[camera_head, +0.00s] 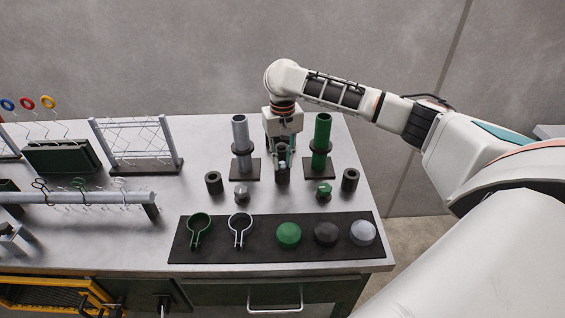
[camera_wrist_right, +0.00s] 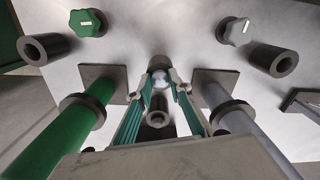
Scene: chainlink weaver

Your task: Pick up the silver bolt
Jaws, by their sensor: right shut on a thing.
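My right gripper (camera_head: 282,160) points down between the grey post and the green post on the bench. In the right wrist view its fingertips (camera_wrist_right: 160,82) are closed around a small shiny silver part, which I take to be the silver bolt (camera_wrist_right: 160,77). Most of it is hidden by the fingers, and in the head view I cannot make it out. A dark hollow cylinder (camera_wrist_right: 157,118) shows between the fingers. A silver hex-headed piece (camera_head: 241,192) stands on the bench to the left, also in the wrist view (camera_wrist_right: 238,30). My left gripper is not in view.
The grey post (camera_head: 240,132) and green post (camera_head: 322,132) stand close on both sides of the gripper. Dark sleeves (camera_head: 214,183) (camera_head: 350,180) and a green hex piece (camera_head: 324,191) stand in front. A black mat (camera_head: 265,248) holds clamps and domed caps. Wire racks stand left.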

